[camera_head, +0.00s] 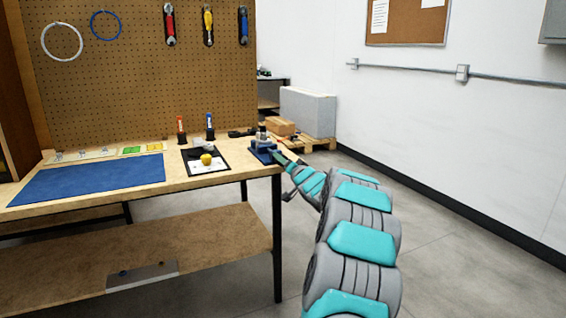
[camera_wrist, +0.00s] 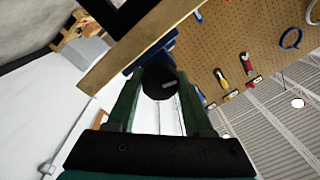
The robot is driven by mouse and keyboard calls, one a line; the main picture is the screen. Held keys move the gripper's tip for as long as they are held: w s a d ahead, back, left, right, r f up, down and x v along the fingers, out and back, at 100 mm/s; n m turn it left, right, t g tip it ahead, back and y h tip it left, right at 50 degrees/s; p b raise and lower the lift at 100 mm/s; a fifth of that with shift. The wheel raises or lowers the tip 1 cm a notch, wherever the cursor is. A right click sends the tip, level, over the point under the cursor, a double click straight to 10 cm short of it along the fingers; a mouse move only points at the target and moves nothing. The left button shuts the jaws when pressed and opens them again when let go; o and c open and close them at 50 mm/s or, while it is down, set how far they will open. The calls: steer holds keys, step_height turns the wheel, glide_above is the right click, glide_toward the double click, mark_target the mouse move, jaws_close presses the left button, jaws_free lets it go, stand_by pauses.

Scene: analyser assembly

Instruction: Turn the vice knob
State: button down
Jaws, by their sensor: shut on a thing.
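The blue vice (camera_head: 262,153) is mounted at the right end of the wooden workbench, by its edge. In the wrist view, the dark round vice knob (camera_wrist: 158,75) sits between the two green fingers of my gripper (camera_wrist: 160,84). The gripper is shut on the knob, with a finger on each side of it. A bit of the blue vice body (camera_wrist: 139,59) shows behind the knob. In the head view my gripper (camera_head: 280,158) reaches the vice from the right, and the knob is hidden there.
The workbench (camera_head: 222,180) holds a blue mat (camera_head: 90,180), a dark tray with a yellow object (camera_head: 206,159), and red and blue tools in stands near the pegboard (camera_head: 150,90). Boxes on a pallet (camera_head: 303,142) stand behind. The floor right of the bench is clear.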

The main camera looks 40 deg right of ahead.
steer(key=shift+f, duration=0.2)
steer(key=shift+c, duration=1.6)
jaws_free()
steer(key=shift+r, duration=0.15)
steer(key=v, duration=0.7)
steer(key=shift+s+b, duration=0.4)
steer(key=shift+b, duration=0.05)
steer(key=shift+a, duration=0.15)
